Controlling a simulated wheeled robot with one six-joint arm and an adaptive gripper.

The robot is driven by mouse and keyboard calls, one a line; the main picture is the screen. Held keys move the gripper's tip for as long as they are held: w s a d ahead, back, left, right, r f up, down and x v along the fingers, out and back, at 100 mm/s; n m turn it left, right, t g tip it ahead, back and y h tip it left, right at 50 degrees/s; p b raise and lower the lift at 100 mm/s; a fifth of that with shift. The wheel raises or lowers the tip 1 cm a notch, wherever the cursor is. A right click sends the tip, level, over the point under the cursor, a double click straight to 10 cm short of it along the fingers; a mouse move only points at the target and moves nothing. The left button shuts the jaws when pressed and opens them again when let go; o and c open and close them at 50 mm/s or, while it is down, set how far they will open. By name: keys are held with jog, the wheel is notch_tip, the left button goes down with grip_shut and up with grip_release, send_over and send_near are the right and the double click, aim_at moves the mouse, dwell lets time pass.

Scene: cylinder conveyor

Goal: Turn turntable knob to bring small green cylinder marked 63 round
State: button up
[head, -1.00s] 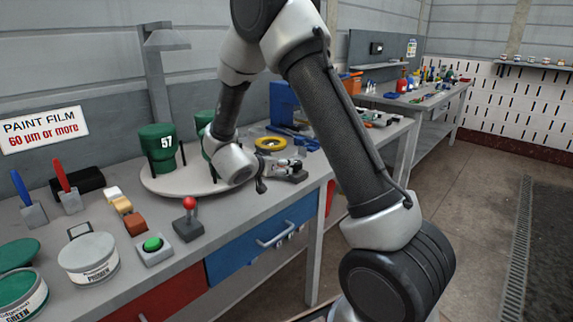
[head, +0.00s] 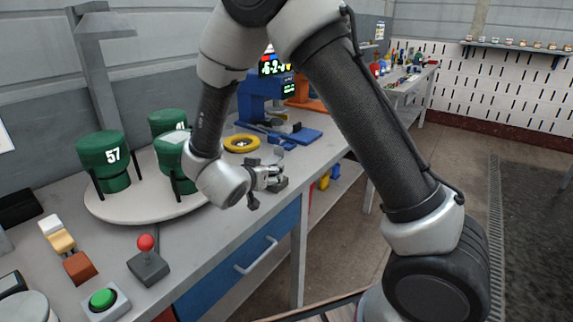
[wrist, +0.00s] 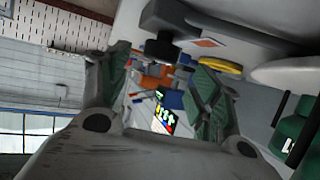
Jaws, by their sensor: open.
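A pale round turntable (head: 145,209) stands on the grey bench and bears green cylinders. One cylinder (head: 103,160) is marked 57. A second cylinder (head: 166,122) behind it shows a partly hidden number starting with 4. A third cylinder (head: 172,160) is partly covered by my arm, and its number is hidden. I cannot make out a 63. A red-ball lever (head: 146,243) on a dark base stands in front of the turntable. My gripper (head: 265,180) is right of the turntable, above the bench's front edge. In the wrist view its green-padded fingers (wrist: 160,75) are apart, with nothing between them.
A green push button (head: 103,299) and several small blocks (head: 63,241) are at the front left. A yellow ring (head: 241,143) and a blue machine (head: 257,100) with a lit screen stand beyond my gripper. A blue drawer (head: 250,260) is below the bench edge.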

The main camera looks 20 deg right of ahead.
jog(key=x, duration=0.7)
jog(key=shift+w+d+f, duration=0.1)
jog(key=c, duration=1)
